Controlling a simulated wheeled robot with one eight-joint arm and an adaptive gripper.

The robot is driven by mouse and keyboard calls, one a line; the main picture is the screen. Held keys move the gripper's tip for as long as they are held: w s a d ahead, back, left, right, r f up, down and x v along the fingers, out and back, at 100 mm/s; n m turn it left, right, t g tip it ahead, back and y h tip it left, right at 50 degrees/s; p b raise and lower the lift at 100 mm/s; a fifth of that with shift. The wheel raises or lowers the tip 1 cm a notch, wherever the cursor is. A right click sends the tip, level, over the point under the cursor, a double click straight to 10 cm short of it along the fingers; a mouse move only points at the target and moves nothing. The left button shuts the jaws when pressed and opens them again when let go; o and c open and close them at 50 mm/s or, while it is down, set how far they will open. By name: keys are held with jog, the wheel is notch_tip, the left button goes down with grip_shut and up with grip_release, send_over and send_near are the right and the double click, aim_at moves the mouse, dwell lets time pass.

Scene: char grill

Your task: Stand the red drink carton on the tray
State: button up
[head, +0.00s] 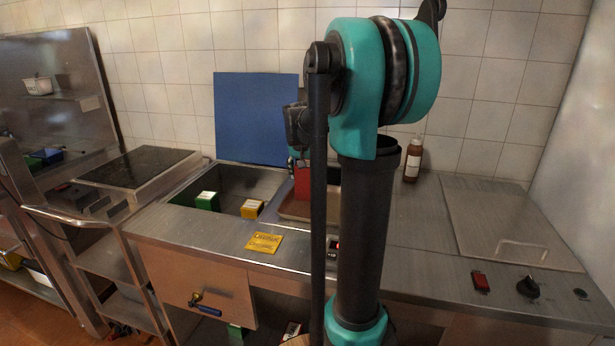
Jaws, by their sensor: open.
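The red drink carton (302,182) shows in the head view as a red patch just left of my arm link, at the brown tray (293,209). It looks upright at the tray's back part, but my arm hides its right side and I cannot tell whether its base touches the tray. My gripper (296,158) is open, close above or around the carton's top. Its fingers are small and largely hidden by my arm, so contact with the carton cannot be told.
A green carton (207,201) and a yellow carton (252,209) are in the sunken well left of the tray. A blue board (255,117) stands behind. A brown bottle (413,160) stands right of my arm. A yellow sign (264,243) lies on the front counter.

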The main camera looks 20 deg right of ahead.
jog(key=v, duration=1.2)
